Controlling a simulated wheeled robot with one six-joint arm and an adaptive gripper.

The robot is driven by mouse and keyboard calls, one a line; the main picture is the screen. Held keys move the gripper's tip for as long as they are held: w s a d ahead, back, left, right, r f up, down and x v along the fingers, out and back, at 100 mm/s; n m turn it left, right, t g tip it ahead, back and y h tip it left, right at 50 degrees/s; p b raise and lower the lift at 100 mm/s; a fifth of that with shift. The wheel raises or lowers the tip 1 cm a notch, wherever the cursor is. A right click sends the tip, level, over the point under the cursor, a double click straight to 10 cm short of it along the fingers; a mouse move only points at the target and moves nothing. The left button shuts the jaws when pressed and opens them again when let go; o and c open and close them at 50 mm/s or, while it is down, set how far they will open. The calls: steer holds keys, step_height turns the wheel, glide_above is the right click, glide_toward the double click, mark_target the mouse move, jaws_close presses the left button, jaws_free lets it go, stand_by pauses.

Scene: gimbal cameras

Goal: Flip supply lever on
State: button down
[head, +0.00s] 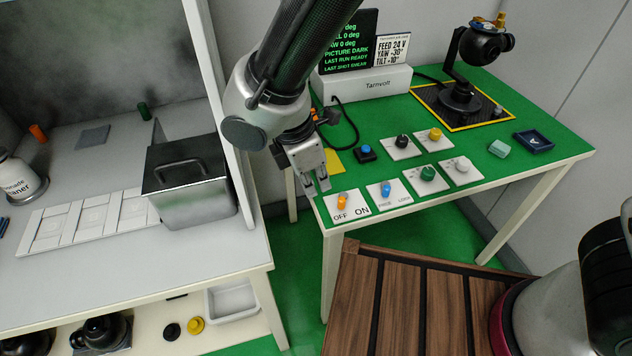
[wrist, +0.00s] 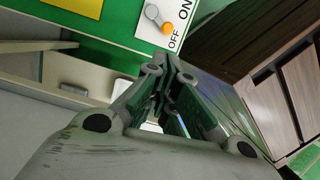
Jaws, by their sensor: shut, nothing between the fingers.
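The supply lever (head: 341,202) has an orange tip and stands on a white plate (head: 357,200) marked OFF and ON, at the near left corner of the green table. In the wrist view the lever (wrist: 166,27) shows at the top, its orange tip on the OFF side. My gripper (head: 318,188) is shut and empty. It hangs by the table's left edge, just left of the lever and apart from it. In the wrist view my gripper (wrist: 170,72) points toward the plate.
A blue-tipped switch (head: 385,189) on its own plate stands right of the lever. Knobs and a blue button (head: 365,152) sit behind. A camera gimbal (head: 463,85) stands at the back right. A metal box (head: 187,178) is on the grey bench at left.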

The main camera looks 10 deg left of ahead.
mark_target(343, 197)
steer(key=x, duration=0.7)
steer(key=shift+d+f, duration=0.1)
steer(key=shift+f, duration=0.05)
